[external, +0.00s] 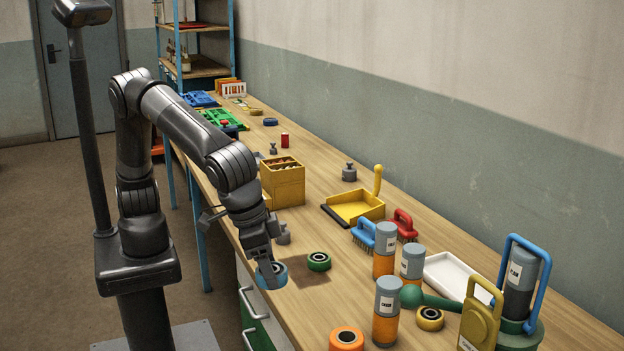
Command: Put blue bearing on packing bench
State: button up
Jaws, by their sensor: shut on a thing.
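The blue bearing (272,275) is a light-blue ring with a dark centre, at the near left edge of the wooden packing bench (330,232). My gripper (268,262) points down and is shut on the blue bearing. The fingers hide part of the ring. Whether the bearing touches the bench top or is held a little above it, I cannot tell.
A green bearing (319,261) lies just right of my gripper by a brown square patch. An orange bearing (346,339) and a yellow bearing (430,318) lie nearer the camera. Orange-and-grey bottles (387,310) stand right. A yellow box (283,183) stands behind.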

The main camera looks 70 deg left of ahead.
jog(key=x, duration=0.5)
send_over(330, 327)
jog(key=s, duration=0.1)
notch_tip(330, 327, down, 7)
jog(key=shift+a+r, duration=0.1)
jog(key=shift+f, duration=2)
jog(key=shift+f, duration=0.1)
jog(key=o, duration=0.9)
jog(key=shift+f, duration=0.1)
jog(key=shift+o, duration=0.2)
